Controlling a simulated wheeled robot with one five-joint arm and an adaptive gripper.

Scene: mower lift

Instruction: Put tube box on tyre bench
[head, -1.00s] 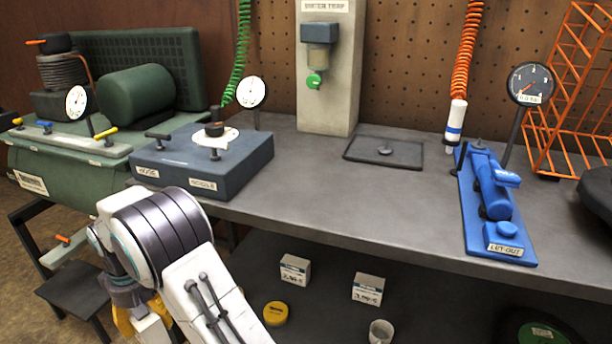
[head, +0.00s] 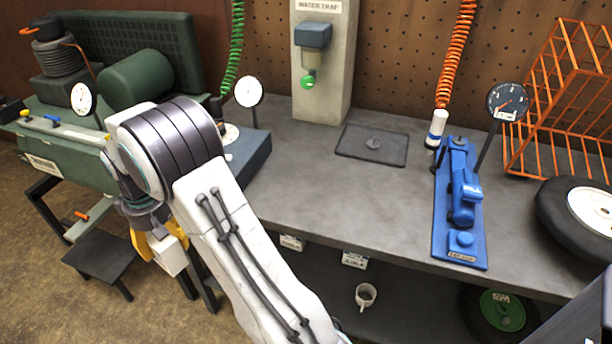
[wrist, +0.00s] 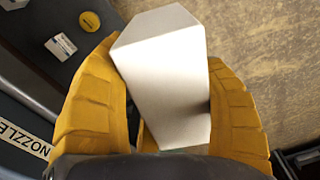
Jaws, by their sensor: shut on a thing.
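My gripper (head: 157,246) is low at the left in the head view, in front of the bench and below its top. Its yellow fingers are shut on a white box, the tube box (head: 173,259). In the wrist view the tube box (wrist: 165,60) sits between both fingers (wrist: 163,65), with plain white faces showing and no label visible. The tyre bench (head: 310,175) is the long grey worktop, with a black tyre (head: 562,212) at its right end. My arm hides part of the worktop's left end.
A blue tyre inflator (head: 462,205), a gauge (head: 507,101), an orange wire cage (head: 560,100) and a flat dark plate (head: 372,146) stand on the worktop. Its middle front is bare. A dark step (head: 104,262) is at left.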

